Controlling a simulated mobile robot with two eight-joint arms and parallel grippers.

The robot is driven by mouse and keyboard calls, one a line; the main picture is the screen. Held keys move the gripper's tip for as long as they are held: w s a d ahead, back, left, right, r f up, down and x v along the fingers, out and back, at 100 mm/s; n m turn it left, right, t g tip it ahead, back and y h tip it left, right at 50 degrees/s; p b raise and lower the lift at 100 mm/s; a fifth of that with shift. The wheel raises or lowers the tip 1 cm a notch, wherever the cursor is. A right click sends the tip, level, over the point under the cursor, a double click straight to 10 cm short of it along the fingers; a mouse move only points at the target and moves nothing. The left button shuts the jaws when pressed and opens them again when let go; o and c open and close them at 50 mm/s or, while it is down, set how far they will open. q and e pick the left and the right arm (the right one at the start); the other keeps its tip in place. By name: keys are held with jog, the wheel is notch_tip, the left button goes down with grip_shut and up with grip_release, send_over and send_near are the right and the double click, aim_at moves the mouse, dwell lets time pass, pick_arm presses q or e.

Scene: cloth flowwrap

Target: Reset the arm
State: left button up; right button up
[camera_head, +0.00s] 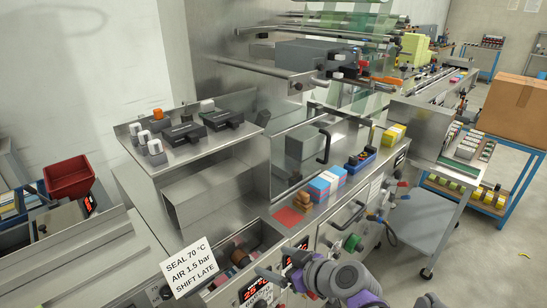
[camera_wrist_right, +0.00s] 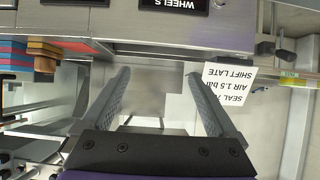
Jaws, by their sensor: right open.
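My right gripper (camera_head: 274,264) is at the bottom centre of the head view, in front of the machine's lower front panel. Its grey and purple arm comes in from the bottom right. In the right wrist view the gripper (camera_wrist_right: 158,76) has its two dark fingers spread wide, with nothing between them. A white note reading SEAL 70 °C, AIR 1.5 bar, SHIFT LATE (camera_head: 190,265) stands left of the gripper; it also shows upside down beside the right-hand finger in the wrist view (camera_wrist_right: 229,84). My left gripper is not in view.
The steel machine (camera_head: 215,195) fills the middle. Its ledge carries a red square (camera_head: 288,217), blue, red and white blocks (camera_head: 326,184), and a blue tray (camera_head: 360,160). A green knob (camera_head: 352,243) projects near my right arm. A blue-framed cart (camera_head: 490,195) stands right; grey floor is open there.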

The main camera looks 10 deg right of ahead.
jog(key=s+d+f+m+g+h+p, duration=0.1)
jog(key=s+d+f+m+g+h, duration=0.1)
jog(key=s+d+f, duration=0.3)
jog(key=s+d+f+m+g+h+p, duration=0.1)
jog(key=s+d+f+m+h, duration=0.4)
jog(key=s, duration=0.8)
jog(key=shift+s+d+g, duration=0.15)
jog(key=shift+s+g, duration=0.25)
jog(key=shift+g, duration=0.3)
